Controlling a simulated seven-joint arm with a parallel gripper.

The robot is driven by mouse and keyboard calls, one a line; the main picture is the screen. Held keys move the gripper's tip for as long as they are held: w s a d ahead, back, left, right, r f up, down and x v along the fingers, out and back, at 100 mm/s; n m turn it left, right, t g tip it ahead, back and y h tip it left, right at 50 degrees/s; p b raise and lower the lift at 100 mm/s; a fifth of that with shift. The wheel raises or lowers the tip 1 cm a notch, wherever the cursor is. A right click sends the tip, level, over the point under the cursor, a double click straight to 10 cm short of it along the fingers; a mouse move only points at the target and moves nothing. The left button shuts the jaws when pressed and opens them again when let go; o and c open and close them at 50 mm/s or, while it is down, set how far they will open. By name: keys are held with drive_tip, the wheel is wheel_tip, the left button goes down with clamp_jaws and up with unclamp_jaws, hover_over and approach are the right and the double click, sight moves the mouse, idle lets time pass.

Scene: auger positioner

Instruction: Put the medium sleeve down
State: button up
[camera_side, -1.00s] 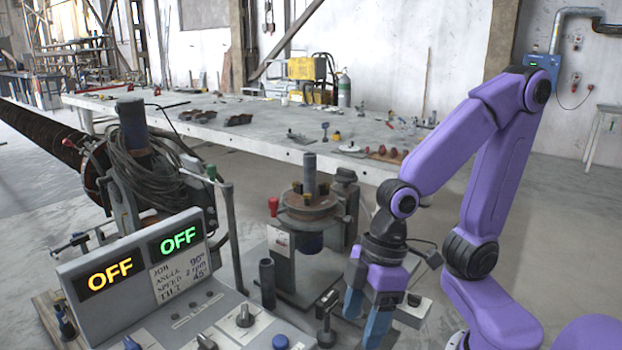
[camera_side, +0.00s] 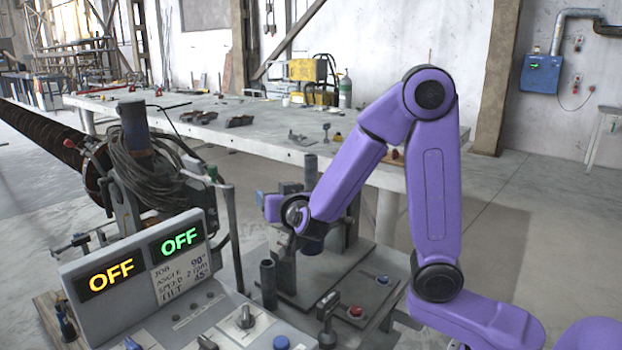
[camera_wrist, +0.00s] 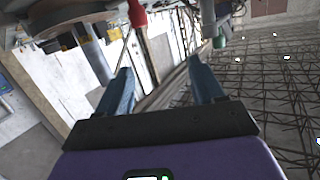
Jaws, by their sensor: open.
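My gripper (camera_wrist: 163,88) is open in the wrist view, with its two blue fingers apart and nothing clearly held between them. In the side view my gripper (camera_side: 273,206) is level with the positioner, its fingertips hard to make out. A dark grey upright tube (camera_side: 268,284) stands beside the control panel, below my gripper. Another grey cylinder (camera_side: 311,168) stands upright on the positioner, partly behind my arm. I cannot tell which of these, if either, is the medium sleeve. The positioner's round plate (camera_wrist: 75,15) is at the upper left in the wrist view.
The control panel (camera_side: 150,290) has two displays reading OFF. A red-knobbed lever (camera_wrist: 137,14) and a green-knobbed rod (camera_wrist: 220,40) are close beyond my fingers. A coiled cable bundle (camera_side: 145,170) hangs at left. A red button (camera_side: 355,312) sits on the base at right.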

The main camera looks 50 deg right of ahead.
sight(311, 157)
drive_tip(key=s+d+r+m+g+h, duration=0.2)
drive_tip(key=s+d+m+g+h, duration=0.15)
drive_tip(key=d+h, duration=0.35)
drive_tip(key=shift+t, duration=0.25)
drive_tip(key=x, duration=1.6)
drive_tip(key=shift+w+d, duration=0.25)
clamp_jaws()
